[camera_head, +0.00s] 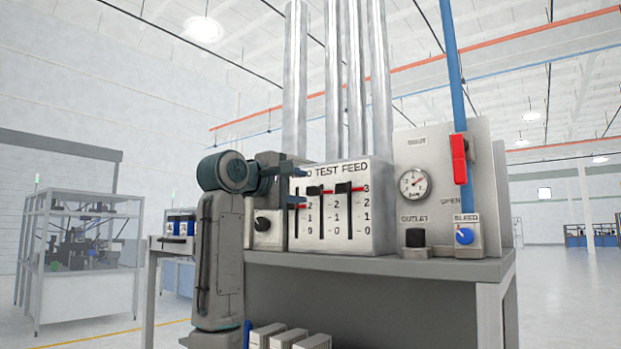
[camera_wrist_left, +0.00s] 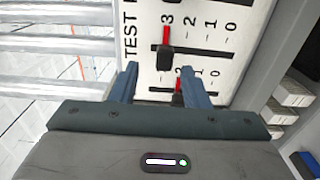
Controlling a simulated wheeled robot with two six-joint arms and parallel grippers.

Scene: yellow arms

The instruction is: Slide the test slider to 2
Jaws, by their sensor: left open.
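The panel (camera_head: 375,235) has upright slots under labels including TEST and FEED, each with a 3-to-0 scale. The test slider's black knob (camera_head: 315,190) sits at the 3 mark, at the top of its slot. In the left wrist view, which is turned sideways, the test slider knob (camera_wrist_left: 167,58) lies just beyond my fingertips. My left gripper (camera_head: 301,185) is open at the panel's left part, pointing right. Its fingers (camera_wrist_left: 160,78) are spread, with the neighbouring knob (camera_wrist_left: 178,99) showing between them. Contact cannot be told. My right gripper is out of view.
The FEED slider knob (camera_head: 343,188) is close to the right, also at 3. Metal pipes (camera_head: 335,80) rise behind the panel.

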